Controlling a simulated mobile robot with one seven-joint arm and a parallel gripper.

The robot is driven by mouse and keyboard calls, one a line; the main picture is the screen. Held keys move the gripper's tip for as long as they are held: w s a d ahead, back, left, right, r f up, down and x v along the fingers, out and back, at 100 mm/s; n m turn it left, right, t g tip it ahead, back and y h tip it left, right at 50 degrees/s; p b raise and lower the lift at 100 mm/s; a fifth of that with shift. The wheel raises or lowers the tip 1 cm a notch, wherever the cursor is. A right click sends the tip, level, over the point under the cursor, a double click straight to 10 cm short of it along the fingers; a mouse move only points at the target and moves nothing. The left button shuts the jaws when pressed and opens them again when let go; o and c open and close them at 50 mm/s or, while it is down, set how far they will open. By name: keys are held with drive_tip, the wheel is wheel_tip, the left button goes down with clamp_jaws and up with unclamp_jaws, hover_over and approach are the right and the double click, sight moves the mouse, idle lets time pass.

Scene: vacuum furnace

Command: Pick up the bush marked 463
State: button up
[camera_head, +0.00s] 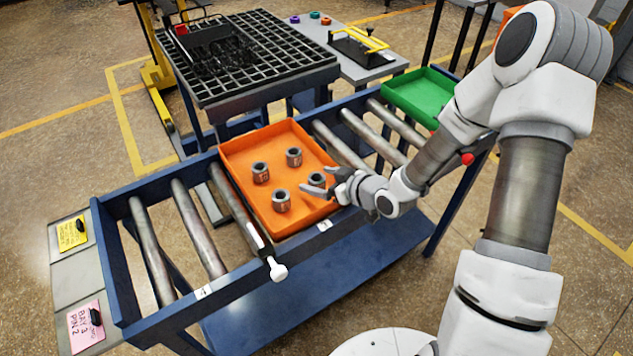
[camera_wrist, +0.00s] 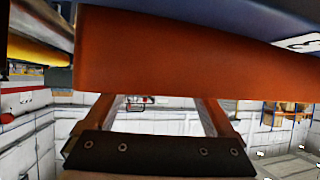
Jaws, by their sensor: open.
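Several grey metal bushes stand upright in an orange tray (camera_head: 235,155) in the head view: a left bush (camera_head: 260,173), a back bush (camera_head: 294,157), a front bush (camera_head: 281,201) and a right bush (camera_head: 317,180). Their markings are too small to read, so I cannot tell which is 463. My gripper (camera_head: 318,178) is open over the tray's right side, its fingers on either side of the right bush; contact cannot be told. In the wrist view, the orange tray wall (camera_wrist: 180,60) hides the fingertips, and no bush shows.
The tray rests on a blue-framed roller conveyor (camera_head: 160,315). A green tray (camera_head: 420,95) lies to the right. A black grid table (camera_head: 245,60) stands behind. Bare rollers (camera_head: 200,230) lie left of the orange tray, with a white-ended handle (camera_head: 277,268) in front.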

clamp_jaws()
idle(0.4)
drive_tip(key=shift+r, duration=0.2)
